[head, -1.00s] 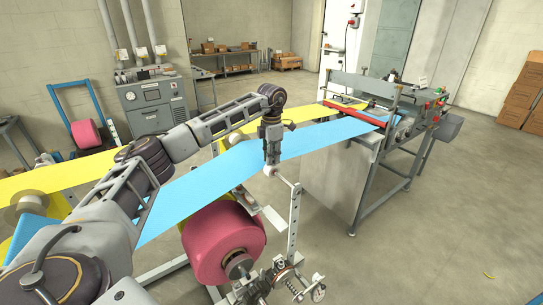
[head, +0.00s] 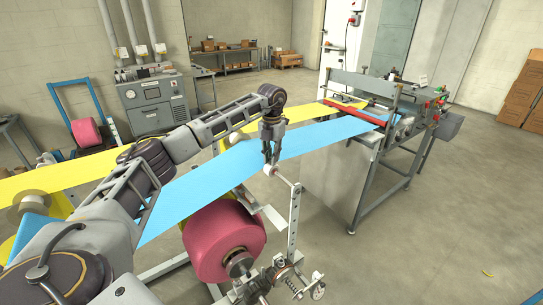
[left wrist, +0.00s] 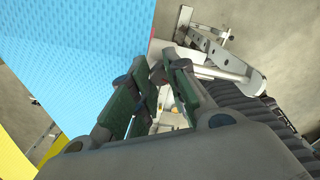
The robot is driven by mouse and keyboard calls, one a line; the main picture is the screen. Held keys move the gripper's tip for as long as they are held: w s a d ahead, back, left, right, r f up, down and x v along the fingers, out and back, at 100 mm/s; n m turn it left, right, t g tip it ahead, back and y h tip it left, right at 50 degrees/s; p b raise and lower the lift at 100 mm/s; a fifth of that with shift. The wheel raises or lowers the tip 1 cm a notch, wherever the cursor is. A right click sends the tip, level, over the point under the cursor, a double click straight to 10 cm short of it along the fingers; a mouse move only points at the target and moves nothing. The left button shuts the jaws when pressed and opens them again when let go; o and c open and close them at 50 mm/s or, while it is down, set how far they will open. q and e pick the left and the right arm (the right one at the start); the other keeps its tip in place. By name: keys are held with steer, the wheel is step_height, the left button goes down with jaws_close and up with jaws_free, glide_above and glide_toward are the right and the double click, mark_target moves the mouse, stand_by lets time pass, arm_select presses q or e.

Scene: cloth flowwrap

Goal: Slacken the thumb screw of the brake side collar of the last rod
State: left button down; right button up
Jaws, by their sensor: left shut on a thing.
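In the head view my left gripper (head: 271,158) points down at the white round collar (head: 270,170) on the end of a thin rod (head: 285,180). The rod runs to the upright perforated bar (head: 294,215) beside the pink roll (head: 222,240). In the left wrist view the green-padded fingers of my left gripper (left wrist: 158,75) stand close together. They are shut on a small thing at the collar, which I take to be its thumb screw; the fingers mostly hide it. My right gripper is not in view.
The blue web (head: 310,137) passes close behind the gripper to the machine (head: 380,110). The yellow web (head: 85,168) lies farther left. A gauge and fittings (head: 275,280) sit below the bar.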

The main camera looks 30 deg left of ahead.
arm_select(q)
steer(key=shift+r+n, duration=0.1)
steer(key=shift+n, duration=0.9)
steer(key=c, duration=1.3)
jaws_free()
steer(key=shift+c, duration=0.2)
step_height(320, 180, up, 12)
